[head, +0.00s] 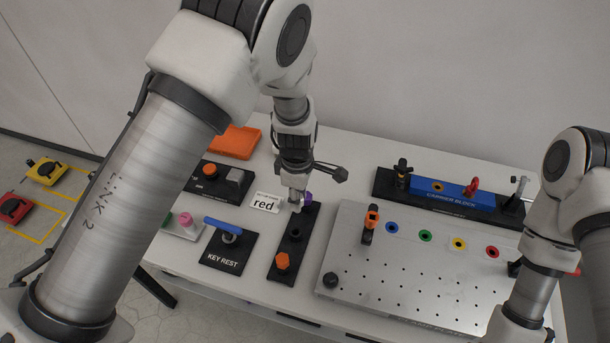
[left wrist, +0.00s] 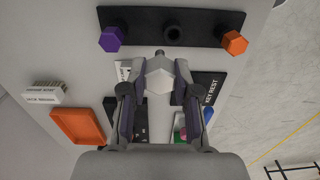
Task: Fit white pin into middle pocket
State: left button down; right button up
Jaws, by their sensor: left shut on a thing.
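My left gripper (left wrist: 158,90) is shut on a white pin (left wrist: 160,76) with a hexagonal head, its narrow grey tip pointing toward the black strip. In the head view the left gripper (head: 296,200) is above the far part of the black strip (head: 274,276). The strip (left wrist: 200,17) holds a purple hexagonal pin (left wrist: 111,39) at one end and an orange one (left wrist: 235,43) at the other. The middle pocket (left wrist: 173,33) between them looks empty; the white pin is apart from it. My right gripper is out of view.
A key rest (head: 227,252) with a blue-handled key stands left of the strip. To the right are a perforated metal plate (head: 400,290) and a blue carrier block (head: 452,194).

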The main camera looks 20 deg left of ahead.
pick_arm(q)
jog(key=f+b, duration=0.1)
jog(key=s+f+b, duration=0.1)
jog(key=f, duration=0.1)
jog(key=s+f+b, duration=0.1)
jog(key=shift+s+f, duration=0.1)
jog(key=shift+f, duration=0.2)
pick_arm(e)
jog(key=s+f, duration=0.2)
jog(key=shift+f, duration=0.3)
pick_arm(q)
jog(key=shift+s+r, duration=0.15)
jog(key=shift+s, duration=0.1)
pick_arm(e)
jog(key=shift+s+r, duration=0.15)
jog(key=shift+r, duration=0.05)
pick_arm(q)
jog(key=shift+w, duration=0.1)
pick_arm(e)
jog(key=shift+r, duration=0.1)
pick_arm(q)
jog(key=shift+f+b, duration=1.15)
jog(key=shift+f, duration=1)
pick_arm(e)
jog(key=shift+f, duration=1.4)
